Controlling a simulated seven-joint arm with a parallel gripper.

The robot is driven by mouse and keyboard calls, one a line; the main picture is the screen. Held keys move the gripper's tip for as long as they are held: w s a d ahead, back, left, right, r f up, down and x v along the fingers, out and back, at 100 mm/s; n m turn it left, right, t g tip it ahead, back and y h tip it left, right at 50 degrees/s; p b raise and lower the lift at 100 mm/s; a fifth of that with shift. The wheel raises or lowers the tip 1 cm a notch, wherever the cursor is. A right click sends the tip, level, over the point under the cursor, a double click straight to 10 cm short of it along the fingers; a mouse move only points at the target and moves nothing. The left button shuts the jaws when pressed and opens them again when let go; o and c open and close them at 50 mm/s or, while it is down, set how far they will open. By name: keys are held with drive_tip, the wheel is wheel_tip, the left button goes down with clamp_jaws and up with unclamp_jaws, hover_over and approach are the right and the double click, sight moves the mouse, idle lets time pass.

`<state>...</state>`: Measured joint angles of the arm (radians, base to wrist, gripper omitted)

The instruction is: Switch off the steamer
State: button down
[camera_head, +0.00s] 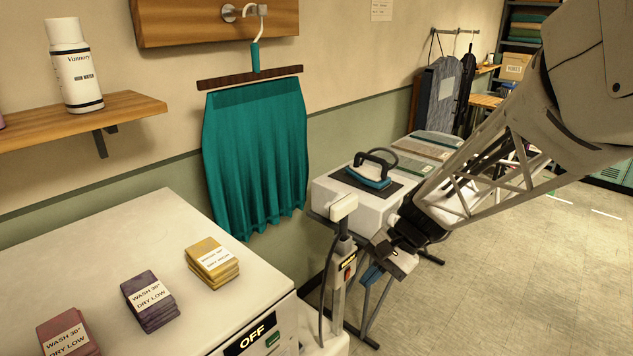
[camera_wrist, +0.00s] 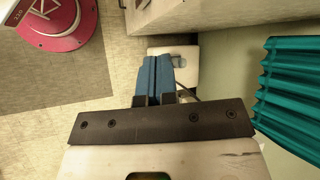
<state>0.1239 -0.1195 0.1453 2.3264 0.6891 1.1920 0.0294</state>
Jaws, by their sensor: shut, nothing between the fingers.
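The steamer (camera_head: 338,285) is a white upright post with a pale head (camera_head: 343,207) on top and a dark cable at its side. Its front carries a small dark panel with yellow lettering too small to read and a red switch (camera_head: 348,271) below it. My gripper (camera_head: 371,275) has blue fingertips and is shut and empty, just right of the switch, apart from it in the head view. In the wrist view the shut blue fingers (camera_wrist: 154,76) overlap a white block-like part (camera_wrist: 183,64), probably the steamer. The switch cannot be made out there.
A teal skirt (camera_head: 256,155) hangs behind the steamer. A white machine (camera_head: 150,240) with an OFF sign and folded cloths stands at left. An iron (camera_head: 372,170) rests on a table behind my arm. A red round object (camera_wrist: 62,22) is on the floor side in the wrist view.

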sight(349, 273)
drive_tip(key=w+d+f+m+t+y, duration=0.2)
drive_tip(key=w+f+m+y, duration=0.25)
drive_tip(key=w+f, duration=0.55)
drive_tip(key=w+d+f+m+t+y, duration=0.2)
drive_tip(key=w+f+m+t+y, duration=0.15)
drive_tip(key=w+f+m, duration=0.55)
drive_tip(key=w+d+f+m+t+h, duration=0.1)
drive_tip(key=w+d+f+m+t, duration=0.2)
drive_tip(key=f, duration=0.8)
drive_tip(key=w+d+f+m+t+h, duration=0.1)
drive_tip(key=w+d+f+m+t, duration=0.3)
drive_tip(key=w+d+f+t, duration=0.3)
wheel_tip(349, 273, down, 4)
drive_tip(key=shift+w+d+f, duration=0.15)
drive_tip(key=shift+d+f, duration=0.1)
drive_tip(key=shift+d, duration=0.2)
drive_tip(key=x, duration=1.4)
drive_tip(key=shift+w+r, duration=0.1)
